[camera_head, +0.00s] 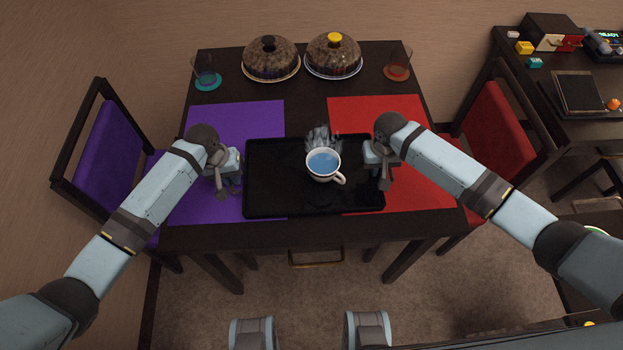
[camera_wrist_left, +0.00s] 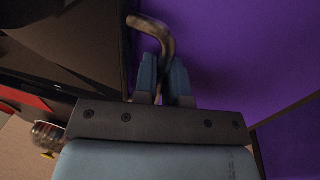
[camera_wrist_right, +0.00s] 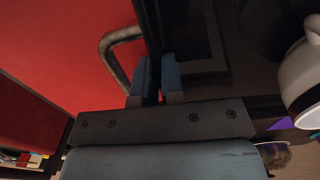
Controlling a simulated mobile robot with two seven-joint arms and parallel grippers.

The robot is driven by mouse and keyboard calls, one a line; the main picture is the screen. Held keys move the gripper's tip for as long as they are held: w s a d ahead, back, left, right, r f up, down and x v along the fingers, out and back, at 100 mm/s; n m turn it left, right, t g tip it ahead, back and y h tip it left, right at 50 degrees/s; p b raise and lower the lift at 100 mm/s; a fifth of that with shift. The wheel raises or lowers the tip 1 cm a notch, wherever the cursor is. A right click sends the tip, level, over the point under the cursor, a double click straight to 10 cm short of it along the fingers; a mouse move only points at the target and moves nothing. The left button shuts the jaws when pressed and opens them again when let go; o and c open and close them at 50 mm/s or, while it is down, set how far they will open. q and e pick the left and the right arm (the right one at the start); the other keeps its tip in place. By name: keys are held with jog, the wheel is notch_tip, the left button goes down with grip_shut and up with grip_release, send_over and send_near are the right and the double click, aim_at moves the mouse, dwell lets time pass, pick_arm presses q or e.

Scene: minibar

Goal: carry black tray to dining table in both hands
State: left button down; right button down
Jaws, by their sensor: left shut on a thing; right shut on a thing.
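The black tray (camera_head: 270,195) is level over the front middle of the dining table (camera_head: 310,230), overlapping the purple mat and the red mat. I cannot tell whether it touches the table. A white cup (camera_head: 337,176) with blue liquid stands upright on it, right of the tray's middle, and also shows in the right wrist view (camera_wrist_right: 302,80). My left gripper (camera_head: 222,184) is shut on the tray's left handle (camera_wrist_left: 158,38). My right gripper (camera_head: 382,170) is shut at the tray's right side, by the right handle (camera_wrist_right: 112,55); its exact grip is partly hidden.
Two domed cakes (camera_head: 270,60) (camera_head: 333,57) and two glasses (camera_head: 207,72) (camera_head: 398,65) stand along the table's back edge. A purple chair (camera_head: 110,145) is at the left and a red chair (camera_head: 497,120) at the right. A desk (camera_head: 570,70) with small items stands at the far right.

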pick_arm(q)
jog(key=c, duration=1.6)
grip_release()
jog(key=shift+f, duration=0.35)
jog(key=shift+c, duration=0.2)
pick_arm(e)
jog(key=c, duration=1.7)
grip_release()
jog(key=shift+f, duration=0.35)
pick_arm(q)
jog(key=o, duration=0.5)
jog(key=shift+r, duration=0.15)
jog(key=shift+c, duration=0.2)
pick_arm(e)
jog(key=o, duration=0.5)
jog(key=shift+r, duration=0.15)
jog(key=shift+c, duration=0.2)
pick_arm(q)
jog(key=shift+r, duration=0.1)
pick_arm(e)
jog(key=shift+r, duration=0.1)
